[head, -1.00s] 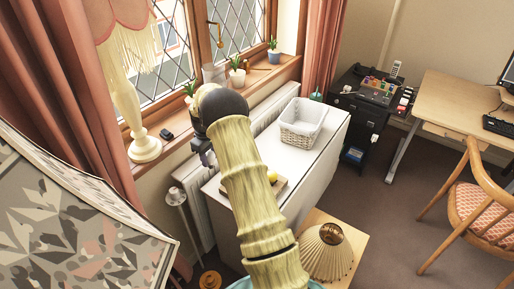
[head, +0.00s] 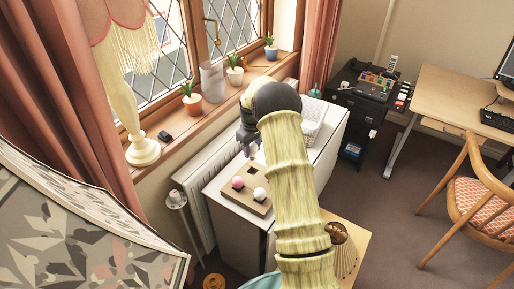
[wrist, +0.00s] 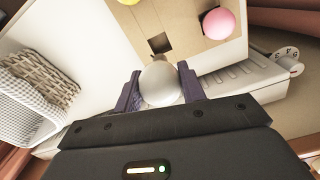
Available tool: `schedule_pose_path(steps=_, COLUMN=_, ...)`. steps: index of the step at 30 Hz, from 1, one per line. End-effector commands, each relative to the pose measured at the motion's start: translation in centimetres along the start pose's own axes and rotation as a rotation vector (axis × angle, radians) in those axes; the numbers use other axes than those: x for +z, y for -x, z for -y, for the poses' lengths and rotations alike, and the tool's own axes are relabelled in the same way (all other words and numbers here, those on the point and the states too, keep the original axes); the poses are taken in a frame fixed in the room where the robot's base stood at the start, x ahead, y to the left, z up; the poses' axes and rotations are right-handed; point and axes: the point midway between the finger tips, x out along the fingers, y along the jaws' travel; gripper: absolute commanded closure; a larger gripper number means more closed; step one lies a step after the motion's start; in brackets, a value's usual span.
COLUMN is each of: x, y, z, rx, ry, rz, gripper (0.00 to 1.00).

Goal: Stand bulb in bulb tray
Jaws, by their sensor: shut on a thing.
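My gripper (head: 250,150) is over the far corner of the wooden bulb tray (head: 233,198). In the wrist view its purple fingers are shut on a white bulb (wrist: 160,85). The bulb's brownish base points away from my gripper, towards an empty square hole (wrist: 160,44) in the tray. The base appears just short of the hole; I cannot tell the exact height. A pink bulb (wrist: 218,23) and a yellow bulb (wrist: 128,2) sit in the tray, the yellow one cut by the picture edge. The head view shows the pink bulb and a whitish bulb (head: 259,193) in the tray.
The tray stands on a white cabinet top (head: 214,188). A white wicker basket (wrist: 40,85) stands beside it, partly behind my arm in the head view. A radiator (head: 187,163) and windowsill with potted plants (head: 192,102) run along the left.

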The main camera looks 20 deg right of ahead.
Motion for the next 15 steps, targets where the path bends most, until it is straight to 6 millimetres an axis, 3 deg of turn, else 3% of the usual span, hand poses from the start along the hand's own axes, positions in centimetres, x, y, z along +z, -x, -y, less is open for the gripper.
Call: schedule_pose_path(steps=15, x=0.04, y=-0.56, z=-0.05, rx=0.000, ry=-0.001, rz=0.000, gripper=0.80)
